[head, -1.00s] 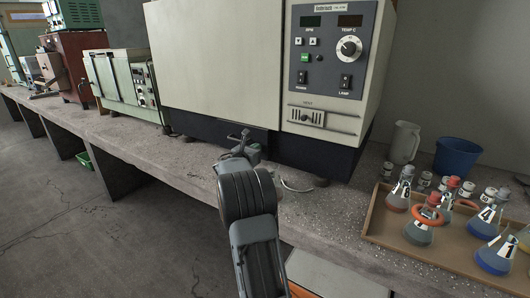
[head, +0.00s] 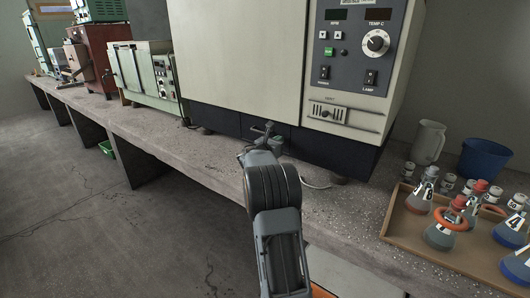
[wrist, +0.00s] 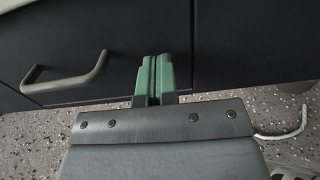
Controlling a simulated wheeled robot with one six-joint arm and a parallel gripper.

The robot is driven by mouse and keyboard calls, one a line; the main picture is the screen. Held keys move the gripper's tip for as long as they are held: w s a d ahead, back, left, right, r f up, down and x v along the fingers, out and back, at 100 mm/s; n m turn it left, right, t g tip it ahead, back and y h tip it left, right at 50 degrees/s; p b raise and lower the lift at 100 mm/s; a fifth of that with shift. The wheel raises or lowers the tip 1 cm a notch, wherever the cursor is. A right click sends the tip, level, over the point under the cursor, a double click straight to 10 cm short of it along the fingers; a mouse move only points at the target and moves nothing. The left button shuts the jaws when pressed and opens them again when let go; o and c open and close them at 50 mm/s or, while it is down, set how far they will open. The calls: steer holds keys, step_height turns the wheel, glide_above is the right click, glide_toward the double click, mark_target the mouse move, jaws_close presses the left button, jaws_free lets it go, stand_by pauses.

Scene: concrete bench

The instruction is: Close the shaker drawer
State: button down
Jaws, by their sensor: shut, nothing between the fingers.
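The shaker (head: 245,60) is a large beige box with a grey control panel at its right and a dark base (head: 225,121). In the wrist view a dark drawer front (wrist: 50,45) fills the upper left, with a grey bar handle (wrist: 65,78) on it. How far the drawer stands out cannot be told. My gripper (head: 262,132) is at the shaker's dark base, its fingers hard to make out in the head view. In the wrist view its green fingers (wrist: 154,77) are shut and empty, to the right of the handle, pointing at the dark front.
The speckled concrete bench (head: 160,135) runs along the wall. A tray (head: 440,255) of flasks stands at the right, with a white jug (head: 427,142) and a blue bucket (head: 484,160) behind it. A pale cable (wrist: 285,132) lies right of my gripper. A green instrument (head: 140,75) stands left.

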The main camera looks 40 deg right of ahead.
steer(key=p+v, duration=0.1)
steer(key=v, duration=1.2)
steer(key=shift+w+a+f, duration=0.2)
steer(key=shift+w+a, duration=0.05)
steer(key=s+a+r+m+g+y+p, duration=0.2)
steer(key=s+a+r+m+y+p, duration=0.3)
steer(key=s+a+r+m+p, duration=0.45)
steer(key=s+a+r+m+y+p, duration=0.5)
steer(key=s+a+y+p, duration=0.1)
steer(key=s+a+p, duration=0.1)
steer(key=s+a+r+m+t+y+p, duration=0.1)
steer(key=s+a+r+m+y+p, duration=0.4)
steer(key=a+p, duration=0.5)
steer(key=s+a+m+y, duration=0.1)
steer(key=s+a, duration=0.1)
steer(key=shift+a, duration=0.35)
